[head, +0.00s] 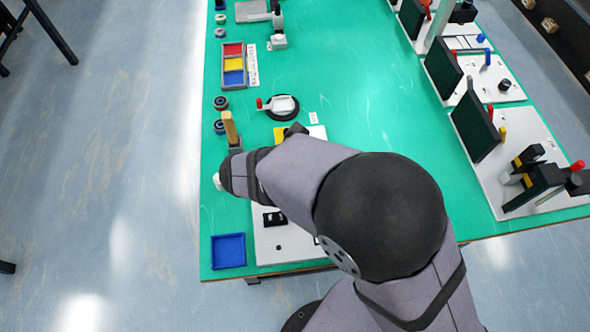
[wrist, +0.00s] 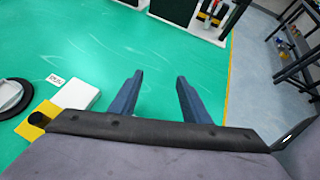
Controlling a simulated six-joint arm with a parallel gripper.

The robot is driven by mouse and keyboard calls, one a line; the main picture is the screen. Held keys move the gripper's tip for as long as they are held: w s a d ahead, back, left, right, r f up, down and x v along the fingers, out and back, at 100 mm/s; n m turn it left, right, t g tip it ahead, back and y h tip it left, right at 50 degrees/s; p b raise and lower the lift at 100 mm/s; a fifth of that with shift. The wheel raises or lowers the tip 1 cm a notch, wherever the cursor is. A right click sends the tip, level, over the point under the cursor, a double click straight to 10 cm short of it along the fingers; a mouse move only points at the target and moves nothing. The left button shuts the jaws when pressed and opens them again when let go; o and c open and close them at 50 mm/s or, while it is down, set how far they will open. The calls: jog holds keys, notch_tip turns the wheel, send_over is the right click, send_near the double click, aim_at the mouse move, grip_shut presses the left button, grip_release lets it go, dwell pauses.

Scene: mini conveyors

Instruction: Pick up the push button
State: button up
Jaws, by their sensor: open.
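My gripper (wrist: 160,76) shows in the wrist view with its two dark blue fingers apart and nothing between them. It is above the green table top (wrist: 100,45). In the head view the gripper is hidden behind my arm. I cannot make out a push button with certainty. A small round black piece (head: 505,85) stands on a white panel at the right. A black part (head: 273,218) and a small dark green dot lie on the white board (head: 262,244) near the front left, partly covered by my arm.
A blue tray (head: 228,251) sits at the front left corner. A red, yellow and blue bin (head: 233,63) and a black turntable with a white part (head: 283,107) stand further back. Upright dark panels (head: 474,125) line the right edge. The middle of the table is clear.

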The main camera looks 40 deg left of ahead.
jog(key=s+a+n+t+y, duration=0.1)
jog(key=s+a+n, duration=0.1)
jog(key=s+a, duration=0.1)
jog(key=s+a+n+t+y, duration=0.1)
jog(key=s+a+n+y, duration=0.1)
jog(key=s+a, duration=0.2)
jog(key=s+a+r+n+t+y, duration=0.1)
jog(key=s+a+n+t+y, duration=0.1)
jog(key=a, duration=0.3)
jog(key=shift+s+a+n+b, duration=0.3)
jog(key=shift+s+b, duration=0.1)
jog(key=shift+s, duration=0.25)
jog(key=f, duration=0.1)
jog(key=s+f+m+b, duration=0.1)
jog(key=f+b, duration=0.1)
jog(key=shift+s+a+g+y, duration=0.3)
jog(key=shift+s+a, duration=0.05)
jog(key=shift+a, duration=0.05)
jog(key=shift+s+a+f+m, duration=0.2)
jog(key=shift+s+f+m, duration=0.15)
jog(key=shift+f+m, duration=0.1)
jog(key=shift+p+x, duration=0.4)
jog(key=shift+x, duration=1.15)
jog(key=shift+p+x, duration=0.55)
jog(key=shift+x, duration=1.6)
jog(key=shift+c, duration=0.4)
